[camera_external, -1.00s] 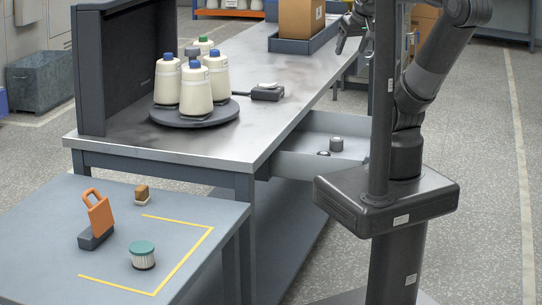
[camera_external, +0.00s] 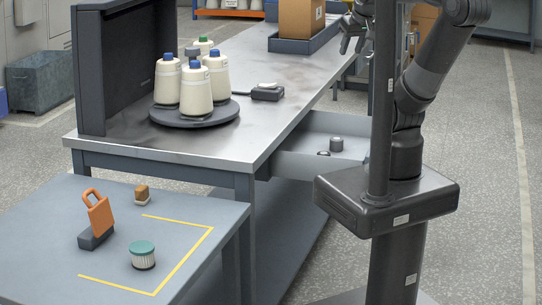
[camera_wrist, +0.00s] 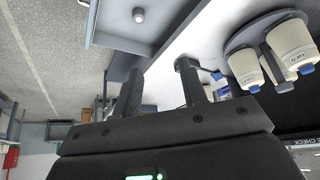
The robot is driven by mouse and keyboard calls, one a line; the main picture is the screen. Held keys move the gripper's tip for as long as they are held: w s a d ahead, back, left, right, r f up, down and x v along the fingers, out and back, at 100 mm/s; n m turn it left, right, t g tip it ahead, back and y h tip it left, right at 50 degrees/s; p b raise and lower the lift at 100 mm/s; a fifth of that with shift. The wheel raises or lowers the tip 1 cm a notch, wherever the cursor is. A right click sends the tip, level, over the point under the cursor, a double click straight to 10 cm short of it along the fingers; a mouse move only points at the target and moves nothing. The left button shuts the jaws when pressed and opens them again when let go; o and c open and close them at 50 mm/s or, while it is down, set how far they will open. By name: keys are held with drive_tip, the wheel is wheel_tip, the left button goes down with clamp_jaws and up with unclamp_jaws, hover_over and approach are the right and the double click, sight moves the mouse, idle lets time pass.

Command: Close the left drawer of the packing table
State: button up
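The packing table's drawer (camera_external: 290,163) stands pulled out from the table's right side, with a few small grey and dark items in it. In the wrist view an open drawer (camera_wrist: 108,35) shows at the top with a small round light item inside. My gripper (camera_external: 352,46) is above the far part of the packing table (camera_external: 205,150), partly behind my column and well away from the drawer front in the outside view. In the wrist view my gripper (camera_wrist: 160,80) has its two fingers spread, with nothing between them. The drawer's front is mostly hidden behind my body in the outside view.
A dark turntable (camera_external: 195,116) with several cream bobbins stands on the table. A small dark device (camera_external: 268,93) and a cardboard box (camera_external: 300,18) in a tray are farther back. A grey side table (camera_external: 60,215) is at front left. The floor to the right is clear.

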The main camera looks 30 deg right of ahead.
drive_tip(key=d+f+m+g, duration=0.1)
drive_tip(key=d+f+m, duration=0.1)
drive_tip(key=d+f, duration=0.1)
drive_tip(key=w+d+f+m+g+y, duration=0.1)
drive_tip(key=d+f+m+g, duration=0.1)
drive_tip(key=d, duration=0.1)
drive_tip(key=w+d+f+m+g, duration=0.1)
drive_tip(key=d+f+m+g, duration=0.1)
drive_tip(key=d+f, duration=0.1)
drive_tip(key=shift+w+d+f+y, duration=0.2)
drive_tip(key=shift+d+f+y, duration=0.05)
drive_tip(key=shift+f+y, duration=0.05)
clamp_jaws()
drive_tip(key=s+d+f+m+t+y, duration=0.1)
drive_tip(key=s+d+f+m+y, duration=0.45)
drive_tip(key=d+f, duration=0.3)
drive_tip(key=s+d+f+m+t+y, duration=0.1)
drive_tip(key=s+d+f+m+y, duration=0.35)
drive_tip(key=d+f+m, duration=0.4)
drive_tip(key=s+f+m+t, duration=0.8)
drive_tip(key=f+t, duration=0.3)
drive_tip(key=f, duration=0.1)
drive_tip(key=x, duration=1.4)
drive_tip(key=shift+s+a+r+y, duration=0.2)
drive_tip(key=shift+a+r+y, duration=0.1)
drive_tip(key=shift+a+r, duration=0.15)
